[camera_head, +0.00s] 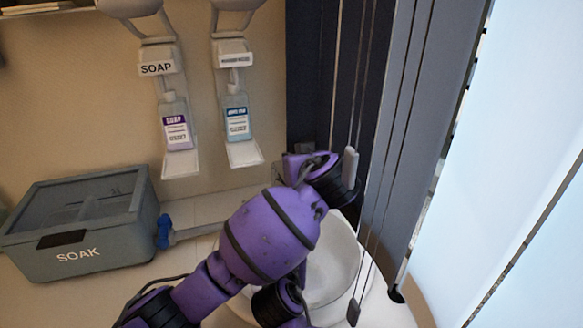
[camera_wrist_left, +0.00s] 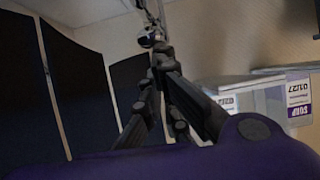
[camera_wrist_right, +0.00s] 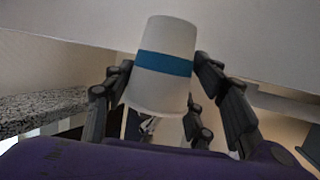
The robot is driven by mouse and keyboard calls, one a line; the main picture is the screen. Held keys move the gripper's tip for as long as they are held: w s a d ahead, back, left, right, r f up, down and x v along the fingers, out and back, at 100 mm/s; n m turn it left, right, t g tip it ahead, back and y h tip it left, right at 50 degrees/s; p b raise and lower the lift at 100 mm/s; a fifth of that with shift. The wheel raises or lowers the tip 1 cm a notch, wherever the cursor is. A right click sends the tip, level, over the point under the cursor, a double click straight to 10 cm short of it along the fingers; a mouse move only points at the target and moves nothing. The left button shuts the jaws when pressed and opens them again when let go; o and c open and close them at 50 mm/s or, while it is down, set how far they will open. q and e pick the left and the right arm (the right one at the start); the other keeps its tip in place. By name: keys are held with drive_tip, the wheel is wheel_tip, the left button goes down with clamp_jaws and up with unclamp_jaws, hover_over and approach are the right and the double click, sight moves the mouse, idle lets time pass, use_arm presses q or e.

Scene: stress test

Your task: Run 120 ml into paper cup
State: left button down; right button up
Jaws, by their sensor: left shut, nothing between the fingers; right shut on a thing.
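The paper cup (camera_wrist_right: 160,95), white with a blue band, shows only in the right wrist view. My right gripper (camera_wrist_right: 163,68) is shut on its sides; the wider end points down in that picture. I cannot see into the cup. My left gripper (camera_wrist_left: 158,58) is shut and empty in the left wrist view. A small shiny fitting (camera_wrist_left: 150,38) appears just beyond its tips; I cannot tell whether they touch. In the head view my purple left arm hides its own gripper and part of a white round basin (camera_head: 335,265). My right gripper is outside the head view.
A grey lidded box marked SOAK (camera_head: 100,255) with a blue side tap (camera_head: 163,232) stands at the left. A SOAP dispenser (camera_head: 176,130) and a second bottle (camera_head: 237,125) hang on the wall. Blind cords with a lower pull (camera_head: 353,312) hang right of my arm, beside a window.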

use_arm(q)
wheel_tip(320, 180, up, 4)
drive_tip(key=shift+d+r, duration=0.1)
drive_tip(key=shift+r, duration=0.05)
drive_tip(key=f+v, duration=0.1)
drive_tip(key=v, duration=0.8)
drive_tip(key=shift+s, duration=0.4)
